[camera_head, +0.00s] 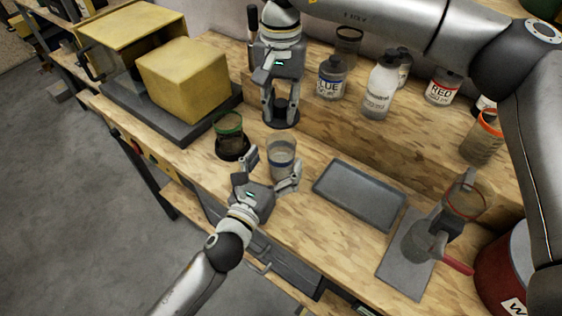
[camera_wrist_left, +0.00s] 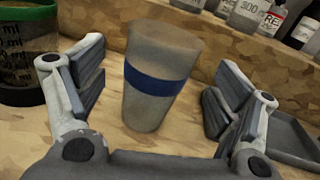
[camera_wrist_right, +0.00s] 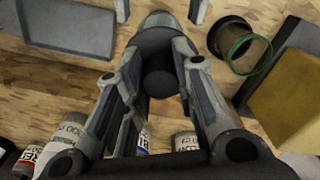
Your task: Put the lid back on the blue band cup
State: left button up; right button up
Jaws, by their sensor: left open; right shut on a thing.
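The blue band cup (camera_head: 281,163) is a grey tumbler with a blue band, upright on the bench. It stands between the spread fingers of my left gripper (camera_head: 272,167), which is open, with gaps on both sides in the left wrist view (camera_wrist_left: 158,88). My right gripper (camera_head: 280,108) points down behind the cup, over the raised back shelf's edge. It is shut on a dark round lid (camera_head: 282,120). In the right wrist view the lid (camera_wrist_right: 160,48) shows between the fingers with its knob, and partly hides the cup (camera_wrist_right: 160,20).
A green-rimmed dark cup (camera_head: 230,138) stands left of the blue band cup. A yellow block (camera_head: 185,76) is at the left. A grey tray (camera_head: 360,195) lies to the right. Bottles (camera_head: 381,90) and an orange-rimmed jar (camera_head: 483,140) stand on the back shelf.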

aim_at(287, 143)
pick_arm(q)
jog(key=shift+x, duration=2.1)
jog(key=c, duration=1.5)
jog(key=shift+c, duration=0.2)
pick_arm(e)
jog(key=shift+f, duration=2.5)
jog(key=shift+f, duration=0.85)
jog(key=shift+f, duration=0.6)
jog(key=o, duration=0.8)
